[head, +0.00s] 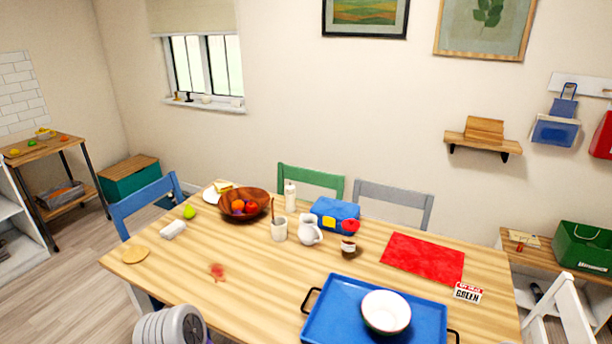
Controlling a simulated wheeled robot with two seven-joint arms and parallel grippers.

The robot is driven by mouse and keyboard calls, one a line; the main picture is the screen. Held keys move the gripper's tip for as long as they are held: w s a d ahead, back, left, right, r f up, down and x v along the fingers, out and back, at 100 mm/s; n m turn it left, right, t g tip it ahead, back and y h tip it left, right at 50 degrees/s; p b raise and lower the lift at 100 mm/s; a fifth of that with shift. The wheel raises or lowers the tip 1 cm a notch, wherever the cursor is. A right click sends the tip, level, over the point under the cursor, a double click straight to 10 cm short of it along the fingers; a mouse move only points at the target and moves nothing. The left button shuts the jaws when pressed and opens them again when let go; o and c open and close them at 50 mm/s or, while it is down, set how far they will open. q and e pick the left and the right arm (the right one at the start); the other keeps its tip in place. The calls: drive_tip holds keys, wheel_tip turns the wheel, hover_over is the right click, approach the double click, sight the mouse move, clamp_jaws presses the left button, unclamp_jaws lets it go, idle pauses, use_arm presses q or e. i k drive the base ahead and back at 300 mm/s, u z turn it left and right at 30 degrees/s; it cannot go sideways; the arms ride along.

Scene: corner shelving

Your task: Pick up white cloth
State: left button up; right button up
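A small white bundle (173,229), which looks like the folded white cloth, lies on the wooden table (255,265) near its left end. It is apart from the round tan disc (135,255) in front of it and the green apple (189,212) behind it. A grey and white rounded part, seemingly of my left arm, shows at the bottom left edge below the table's front. Neither gripper's fingers are in the head view.
A fruit bowl (245,205), white pitcher (309,229), blue lunchbox (335,213), red mat (422,258) and blue tray (340,325) with a white bowl (386,311) stand there. Blue (147,202), green and grey chairs surround it.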

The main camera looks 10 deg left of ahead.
sight(175, 228)
drive_tip(key=u, duration=1.25)
